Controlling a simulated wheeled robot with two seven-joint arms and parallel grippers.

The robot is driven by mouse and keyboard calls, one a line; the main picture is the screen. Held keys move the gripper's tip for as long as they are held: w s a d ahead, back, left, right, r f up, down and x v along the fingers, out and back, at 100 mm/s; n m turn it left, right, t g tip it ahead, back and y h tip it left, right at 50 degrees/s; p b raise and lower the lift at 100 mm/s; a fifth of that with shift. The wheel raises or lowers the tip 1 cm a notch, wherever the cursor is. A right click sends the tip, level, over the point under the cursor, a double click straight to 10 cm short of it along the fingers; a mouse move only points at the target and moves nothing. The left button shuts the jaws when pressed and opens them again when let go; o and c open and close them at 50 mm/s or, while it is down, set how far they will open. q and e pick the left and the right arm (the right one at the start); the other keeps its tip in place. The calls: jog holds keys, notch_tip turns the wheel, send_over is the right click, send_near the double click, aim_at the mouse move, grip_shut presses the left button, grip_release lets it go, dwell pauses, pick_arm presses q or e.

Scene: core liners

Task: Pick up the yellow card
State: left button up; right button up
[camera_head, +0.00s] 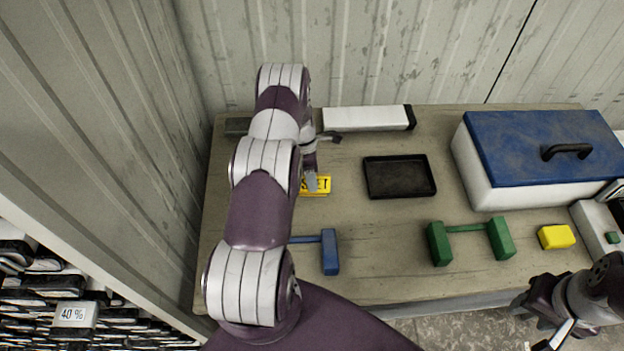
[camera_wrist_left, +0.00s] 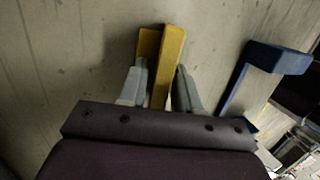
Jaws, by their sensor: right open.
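The yellow card (camera_head: 322,187) with dark lettering is on the table left of the middle, partly hidden by my left gripper (camera_head: 311,182). In the left wrist view the card (camera_wrist_left: 170,52) shows as a yellow piece with a raised part between the two grey fingers of my left gripper (camera_wrist_left: 160,85). The fingers are on either side of it; I cannot tell whether both touch it. My right gripper (camera_head: 547,338) is open at the lower right, off the table's front edge and away from the card.
A black tray (camera_head: 400,192) lies right of the card. A blue holder (camera_head: 330,252) stands in front of it, and a green holder (camera_head: 438,245) and yellow block (camera_head: 556,237) are further right. A white box with blue lid (camera_head: 535,140) fills the back right. A white bar (camera_head: 365,118) lies behind.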

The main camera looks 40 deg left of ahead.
pick_arm(q)
jog(key=shift+w+f, duration=0.2)
jog(key=shift+w, duration=0.15)
jog(key=shift+s+r, duration=0.1)
jog(key=shift+s, duration=0.1)
jog(key=shift+b, duration=0.3)
grip_shut()
